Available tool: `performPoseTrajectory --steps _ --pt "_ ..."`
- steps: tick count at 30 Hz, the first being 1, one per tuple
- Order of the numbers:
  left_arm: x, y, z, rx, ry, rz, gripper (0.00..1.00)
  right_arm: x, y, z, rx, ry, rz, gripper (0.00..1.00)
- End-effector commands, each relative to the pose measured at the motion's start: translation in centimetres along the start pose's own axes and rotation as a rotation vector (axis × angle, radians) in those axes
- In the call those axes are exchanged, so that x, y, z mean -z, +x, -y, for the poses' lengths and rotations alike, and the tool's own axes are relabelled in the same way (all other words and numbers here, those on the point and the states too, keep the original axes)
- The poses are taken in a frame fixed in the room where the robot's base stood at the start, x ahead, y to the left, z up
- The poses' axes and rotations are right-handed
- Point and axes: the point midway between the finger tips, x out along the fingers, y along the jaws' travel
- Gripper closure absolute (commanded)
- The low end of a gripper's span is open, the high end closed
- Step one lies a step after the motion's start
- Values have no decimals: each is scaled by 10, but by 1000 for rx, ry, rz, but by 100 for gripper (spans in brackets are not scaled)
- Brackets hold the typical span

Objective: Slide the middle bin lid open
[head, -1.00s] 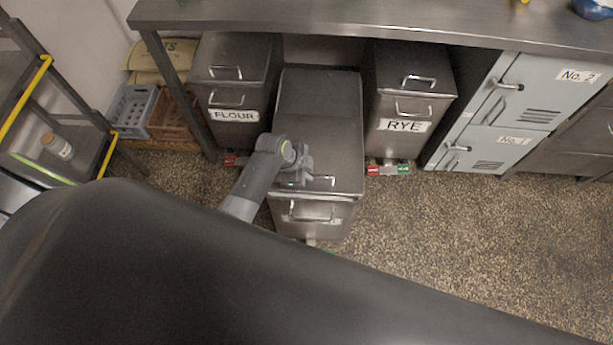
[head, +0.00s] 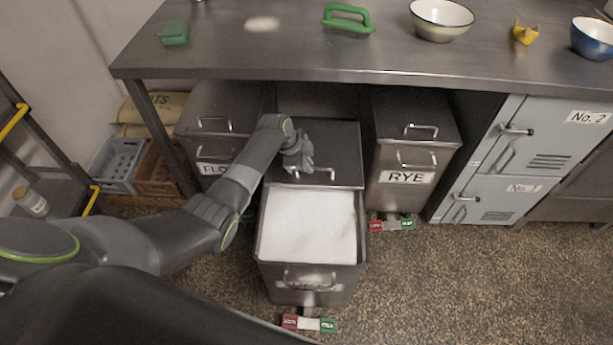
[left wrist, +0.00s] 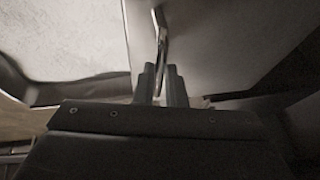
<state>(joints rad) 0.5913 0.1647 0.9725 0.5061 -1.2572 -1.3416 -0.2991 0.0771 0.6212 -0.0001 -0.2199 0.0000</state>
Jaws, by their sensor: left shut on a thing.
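The middle bin (head: 310,281) stands pulled out in front of the table, between the flour and rye bins. Its metal lid (head: 335,158) is slid back toward the table. The front part of the bin is uncovered and shows white powder (head: 309,224). My left gripper (head: 305,168) is shut on the lid handle (head: 322,173) at the lid's front edge. In the left wrist view the fingers (left wrist: 161,85) close around the handle bar (left wrist: 161,45), with the white powder at the upper left. My right gripper is not in view.
The flour bin (head: 226,105) is on the left, partly behind my arm; the rye bin (head: 415,125) is on the right. The table (head: 240,55) overhangs the lid's back end. Lockers (head: 520,150) stand further right. The speckled floor in front right is clear.

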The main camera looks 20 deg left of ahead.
Motion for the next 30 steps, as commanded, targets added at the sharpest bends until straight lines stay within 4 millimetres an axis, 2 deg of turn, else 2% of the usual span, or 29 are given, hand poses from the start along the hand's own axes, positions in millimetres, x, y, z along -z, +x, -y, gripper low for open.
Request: performPoseTrajectory --steps 3,14,15,19,30 --pt "-1 2 4 0 1 1 100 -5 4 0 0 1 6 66" --pt "-1 1 5 -1 0 1 100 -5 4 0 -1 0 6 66" --pt "-1 1 5 -1 0 1 86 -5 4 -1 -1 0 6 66" --pt "-1 1 5 -1 0 1 68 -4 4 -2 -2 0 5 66" --pt "0 -3 5 1 1 0 67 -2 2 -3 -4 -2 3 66"
